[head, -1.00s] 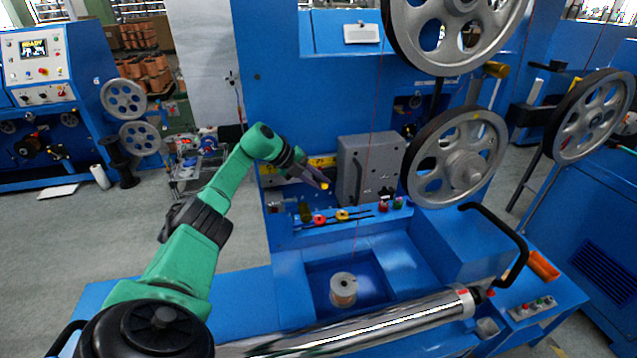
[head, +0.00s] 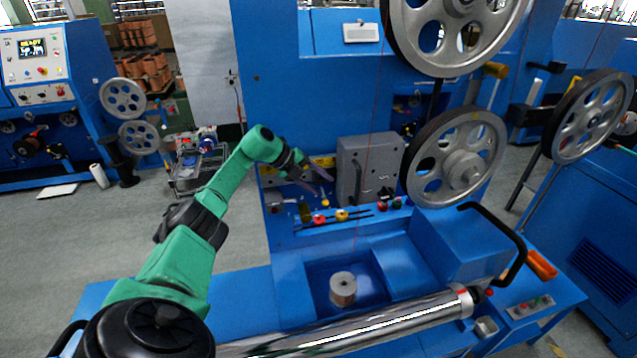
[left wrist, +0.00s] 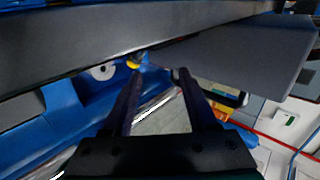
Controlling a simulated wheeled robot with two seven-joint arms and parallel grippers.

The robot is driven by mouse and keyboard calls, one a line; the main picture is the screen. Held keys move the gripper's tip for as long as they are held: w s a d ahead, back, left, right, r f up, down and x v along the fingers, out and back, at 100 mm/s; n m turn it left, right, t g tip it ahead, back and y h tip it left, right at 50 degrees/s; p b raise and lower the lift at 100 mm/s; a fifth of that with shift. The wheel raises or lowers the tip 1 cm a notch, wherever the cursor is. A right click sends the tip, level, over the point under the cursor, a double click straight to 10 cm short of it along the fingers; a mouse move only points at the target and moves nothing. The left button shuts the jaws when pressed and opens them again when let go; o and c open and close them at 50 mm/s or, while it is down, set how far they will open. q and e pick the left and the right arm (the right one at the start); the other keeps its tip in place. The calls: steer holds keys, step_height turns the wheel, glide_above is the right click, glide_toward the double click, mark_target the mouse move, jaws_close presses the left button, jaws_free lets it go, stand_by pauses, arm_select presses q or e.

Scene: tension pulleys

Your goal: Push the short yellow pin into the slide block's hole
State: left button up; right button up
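My left gripper (head: 325,184) is open, its two dark fingers apart with nothing between them, in front of the blue machine left of the grey box. A small yellow piece (head: 325,203), likely the short yellow pin, shows just below the fingertips, apart from them. In the left wrist view a yellow piece (left wrist: 134,61) shows near the tip of the left finger, under a dark bar; the open fingers (left wrist: 155,76) show there too. I cannot make out the slide block or its hole, nor whether the pin sits in anything. My right gripper is not in view.
A grey box (head: 370,168) with a handle stands right of the gripper. Below are a red knob (head: 319,219) and a yellow knob (head: 341,215) on slotted rails. A wire spool (head: 343,289) stands in the recess; a large pulley wheel (head: 455,158) is at right.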

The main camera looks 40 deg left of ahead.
arm_select(q)
steer(key=shift+o, duration=1.2)
steer(key=p+v, duration=0.4)
steer(key=v, duration=0.5)
stand_by(0.3)
